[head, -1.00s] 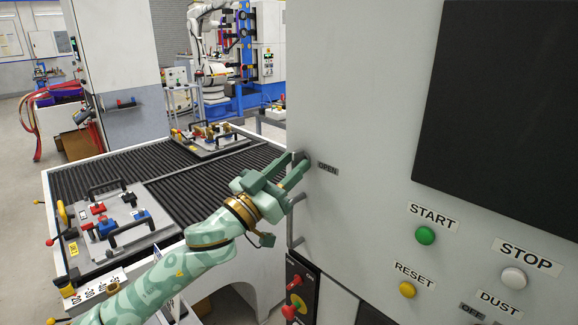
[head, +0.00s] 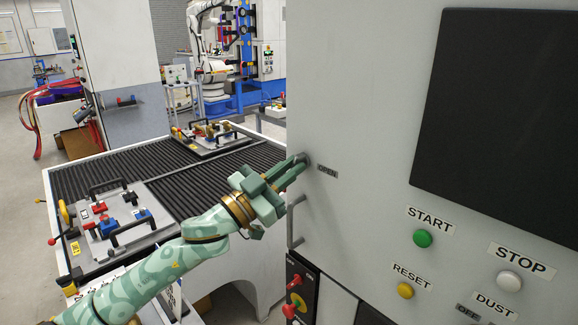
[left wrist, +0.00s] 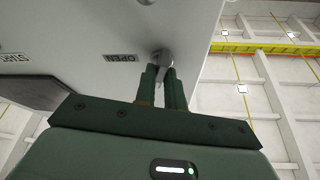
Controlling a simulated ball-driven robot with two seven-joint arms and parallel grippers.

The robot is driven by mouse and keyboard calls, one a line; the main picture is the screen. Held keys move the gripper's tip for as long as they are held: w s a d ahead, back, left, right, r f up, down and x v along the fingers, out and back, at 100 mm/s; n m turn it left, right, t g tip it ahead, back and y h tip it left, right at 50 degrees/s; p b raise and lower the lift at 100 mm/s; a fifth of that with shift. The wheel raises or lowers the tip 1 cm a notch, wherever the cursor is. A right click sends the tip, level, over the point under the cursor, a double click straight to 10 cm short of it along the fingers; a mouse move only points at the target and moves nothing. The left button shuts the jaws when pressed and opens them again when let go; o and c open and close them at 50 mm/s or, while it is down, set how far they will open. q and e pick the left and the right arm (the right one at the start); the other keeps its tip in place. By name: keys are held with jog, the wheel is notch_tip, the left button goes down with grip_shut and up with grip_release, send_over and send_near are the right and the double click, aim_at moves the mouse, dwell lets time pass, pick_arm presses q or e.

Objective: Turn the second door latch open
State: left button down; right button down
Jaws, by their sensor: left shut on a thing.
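The door latch (left wrist: 162,56) is a small grey knob on the edge of the large light-grey cabinet, beside the OPEN label (head: 327,172). In the head view the latch is mostly hidden by the fingers. My left gripper (head: 300,164) reaches it from the left, and in the left wrist view its two green fingers (left wrist: 162,75) are shut on the latch. The OPEN label also shows in the left wrist view (left wrist: 119,58). A grey handle (head: 295,222) is on the cabinet edge just below the gripper. My right gripper is not in view.
The cabinet face (head: 370,120) carries a dark screen (head: 510,100), a green START button (head: 422,239), a STOP button (head: 508,281) and a yellow RESET button (head: 405,290). A roller table (head: 160,160) with fixture trays (head: 125,222) stands left, below my arm. A red rotary switch (head: 292,283) is lower down.

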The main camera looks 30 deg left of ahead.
pick_arm(q)
jog(key=m, duration=0.2)
jog(key=m+g+h+p, duration=0.1)
jog(key=m, duration=0.1)
jog(key=m+g+h+p, duration=0.1)
jog(key=m, duration=0.1)
jog(key=shift+a+r, duration=0.1)
jog(key=shift+r, duration=0.15)
jog(key=m+g+p, duration=0.1)
jog(key=m, duration=0.1)
jog(key=m+g+h+p, duration=0.1)
jog(key=m+p, duration=0.1)
jog(key=m, duration=0.1)
jog(key=shift+r, duration=0.1)
jog(key=m+g+p, duration=0.1)
jog(key=m+p, duration=0.2)
jog(key=shift+m+g, duration=0.3)
jog(key=shift+m, duration=0.1)
jog(key=shift+m+g+y+p, duration=0.4)
jog(key=shift+m+g+p, duration=0.1)
jog(key=shift+m+p, duration=0.85)
jog(key=c, duration=1.5)
grip_release()
